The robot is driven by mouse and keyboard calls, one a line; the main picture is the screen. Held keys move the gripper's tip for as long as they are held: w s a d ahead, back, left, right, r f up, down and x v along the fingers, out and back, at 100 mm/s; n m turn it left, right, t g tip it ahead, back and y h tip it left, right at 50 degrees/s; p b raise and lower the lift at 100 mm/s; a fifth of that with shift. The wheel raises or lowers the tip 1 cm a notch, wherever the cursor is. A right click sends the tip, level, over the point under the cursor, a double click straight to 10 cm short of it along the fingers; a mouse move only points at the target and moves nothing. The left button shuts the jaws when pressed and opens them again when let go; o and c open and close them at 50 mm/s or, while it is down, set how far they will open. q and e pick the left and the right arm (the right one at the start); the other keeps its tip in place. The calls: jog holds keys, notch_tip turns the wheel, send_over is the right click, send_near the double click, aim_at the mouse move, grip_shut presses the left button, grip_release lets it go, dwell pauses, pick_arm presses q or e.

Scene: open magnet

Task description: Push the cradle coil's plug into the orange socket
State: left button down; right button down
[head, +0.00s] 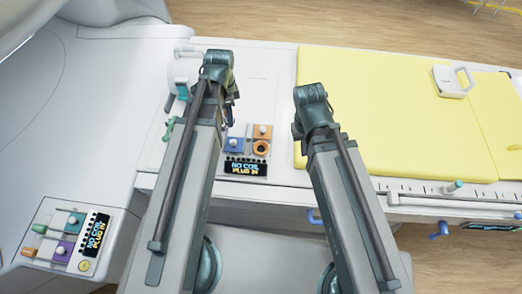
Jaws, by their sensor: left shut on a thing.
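The orange socket (261,148) is a round ring with a dark hole. It sits on the table-end panel, below an orange block with a white knob (262,131) and right of a blue block (236,144). A white curved piece with a teal part (181,88), perhaps the cradle coil, lies left of my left arm. My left gripper (231,98) is mostly hidden under its wrist, up and left of the socket. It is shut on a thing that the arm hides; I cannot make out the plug. My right gripper (298,129) is mostly hidden under its wrist, right of the socket.
A display (245,168) under the socket reads "NO COIL PLUG IN". A second panel (67,236) with coloured blocks is at lower left. A yellow mat (390,110) covers the table at right, with a white handled piece (452,82) on it. The white housing (70,120) fills the left.

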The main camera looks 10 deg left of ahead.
pick_arm(q)
jog(key=d, duration=1)
jog(key=shift+s+d, duration=0.4)
jog(key=shift+s, duration=0.05)
jog(key=shift+f, duration=0.1)
pick_arm(e)
jog(key=shift+f, duration=0.1)
